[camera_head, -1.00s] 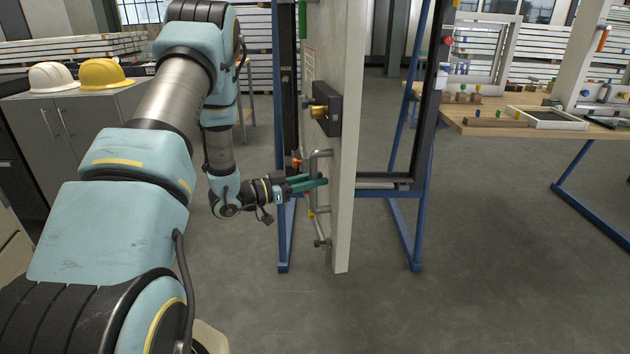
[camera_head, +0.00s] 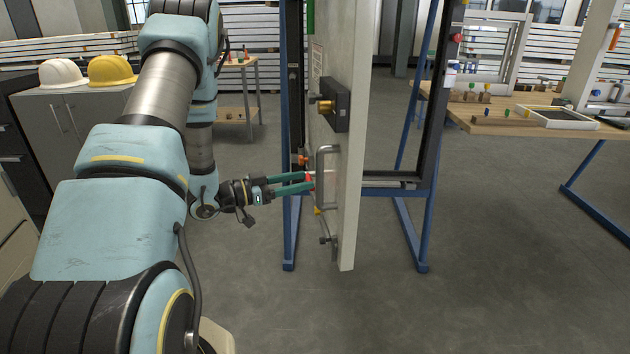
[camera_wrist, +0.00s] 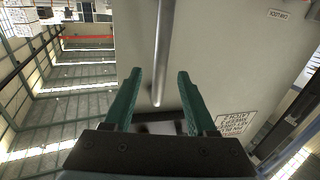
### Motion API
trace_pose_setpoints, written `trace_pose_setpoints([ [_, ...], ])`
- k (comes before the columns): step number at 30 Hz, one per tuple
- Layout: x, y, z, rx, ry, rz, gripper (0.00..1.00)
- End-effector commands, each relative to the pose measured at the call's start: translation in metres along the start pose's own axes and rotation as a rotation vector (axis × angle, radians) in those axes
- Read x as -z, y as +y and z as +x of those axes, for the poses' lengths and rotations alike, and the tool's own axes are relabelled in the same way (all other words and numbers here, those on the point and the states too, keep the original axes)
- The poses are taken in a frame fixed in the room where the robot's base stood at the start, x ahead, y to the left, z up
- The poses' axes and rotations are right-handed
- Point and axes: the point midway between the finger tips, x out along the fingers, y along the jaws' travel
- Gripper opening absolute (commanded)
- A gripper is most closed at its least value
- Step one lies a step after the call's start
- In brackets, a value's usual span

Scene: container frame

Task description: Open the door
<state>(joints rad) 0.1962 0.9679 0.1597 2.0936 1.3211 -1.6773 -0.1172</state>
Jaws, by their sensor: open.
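The pale grey door (camera_head: 351,150) stands nearly edge-on to me, swung away from the opening of its dark frame. A long metal pull handle (camera_head: 320,180) is fixed upright on its left face, below a black lock box (camera_head: 335,105) with a brass knob. My gripper (camera_head: 311,181) is open, with its green fingertips close to the handle from the left. In the wrist view, the handle bar (camera_wrist: 163,50) lines up with the gap of my gripper (camera_wrist: 160,76), ahead of the door face (camera_wrist: 225,60). No grip shows; whether the fingers touch the bar is unclear.
Blue stand legs (camera_head: 412,230) carry the frame on either side of the door. A wooden workbench (camera_head: 500,125) with parts is at the right. Grey cabinets (camera_head: 85,125) with two helmets stand at the left. The floor (camera_head: 480,270) in front is clear.

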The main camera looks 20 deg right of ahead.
Motion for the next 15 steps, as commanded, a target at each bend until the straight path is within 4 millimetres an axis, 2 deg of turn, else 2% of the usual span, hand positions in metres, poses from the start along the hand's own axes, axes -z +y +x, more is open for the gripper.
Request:
trace_pose_setpoints([
  [1, -0.002, -0.001, -0.01, 0.003, -0.001, 0.0, 0.57],
  [6, -0.001, -0.001, -0.035, 0.002, 0.0, 0.0, 0.57],
  [15, 0.0, 0.0, -0.046, -0.001, 0.0, -0.001, 0.57],
])
